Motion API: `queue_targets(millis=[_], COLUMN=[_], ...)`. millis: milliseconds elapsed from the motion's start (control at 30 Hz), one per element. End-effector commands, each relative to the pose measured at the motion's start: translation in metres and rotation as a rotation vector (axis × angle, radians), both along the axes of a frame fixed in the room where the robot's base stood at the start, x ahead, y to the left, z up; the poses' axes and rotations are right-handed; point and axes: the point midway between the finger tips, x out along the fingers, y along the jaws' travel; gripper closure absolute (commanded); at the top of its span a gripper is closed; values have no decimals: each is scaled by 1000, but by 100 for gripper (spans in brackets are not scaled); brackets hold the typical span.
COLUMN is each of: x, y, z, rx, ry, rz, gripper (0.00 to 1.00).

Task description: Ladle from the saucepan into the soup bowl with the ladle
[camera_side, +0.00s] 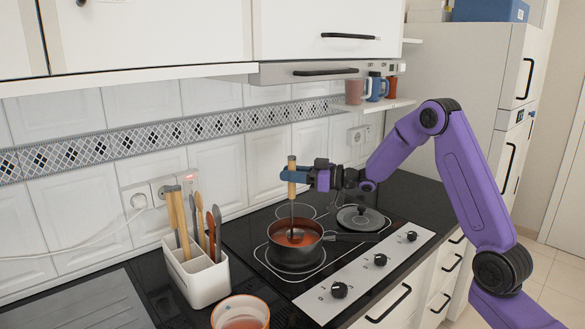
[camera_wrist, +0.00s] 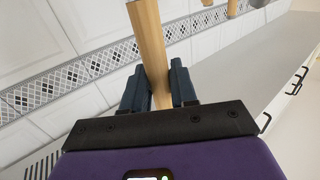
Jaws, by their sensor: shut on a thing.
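My gripper (camera_side: 293,175) is shut on the wooden handle of the ladle (camera_side: 292,162) and holds it upright above the stove. In the wrist view the handle (camera_wrist: 147,42) stands between the two dark fingers (camera_wrist: 160,88). The ladle's thin dark stem runs down into the dark saucepan (camera_side: 272,244) on the cooktop. The saucepan holds reddish-orange soup, and the ladle's bowl end is hidden in or close to it. The soup bowl (camera_side: 262,303), with an orange rim, stands at the bottom edge of the side view and shows reddish contents; its lower part is cut off.
A white utensil holder (camera_side: 203,282) with several utensils stands left of the saucepan. A dark lid (camera_side: 360,218) lies on the cooktop to the right, behind the saucepan's handle. Cups (camera_side: 375,88) stand on a shelf above. Wall cabinets (camera_side: 160,35) overhang the counter.

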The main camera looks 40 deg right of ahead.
Motion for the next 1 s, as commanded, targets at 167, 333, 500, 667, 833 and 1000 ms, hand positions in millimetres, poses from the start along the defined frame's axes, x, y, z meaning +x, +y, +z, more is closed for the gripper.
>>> queue_targets(millis=[167, 333, 500, 667, 833, 1000], x=[0, 0, 0, 0, 0, 0], y=[0, 0, 0, 0, 0, 0], z=[-13, -24, -31, -33, -34, -34], rx=[0, -1, -1, -1, -1, -2], ry=[1, 2, -1, -2, -2, -2], rz=[-1, -1, -2, -2, -2, -2], gripper=[95, 95, 94, 94, 94, 94])
